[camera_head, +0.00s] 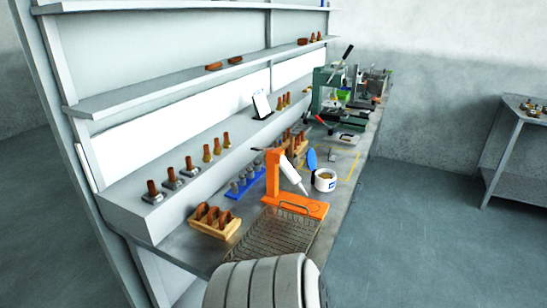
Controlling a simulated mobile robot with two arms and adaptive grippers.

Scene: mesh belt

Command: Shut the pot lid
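A small white pot (325,181) with a dark label stands upright on the grey workbench, right of the orange stand. Its top looks open, with a brownish inside showing within the white rim. A blue rounded disc (311,159) stands on edge just behind and left of the pot. It may be the pot's lid; I cannot tell whether it is joined to the pot. Neither of my grippers is in view.
An orange stand (272,176) holding a white tube and a wire mesh belt (268,235) are left and in front of the pot. A wooden box (215,220) sits at the left. Green machinery (325,92) stands behind. The bench (345,185) right of the pot is clear.

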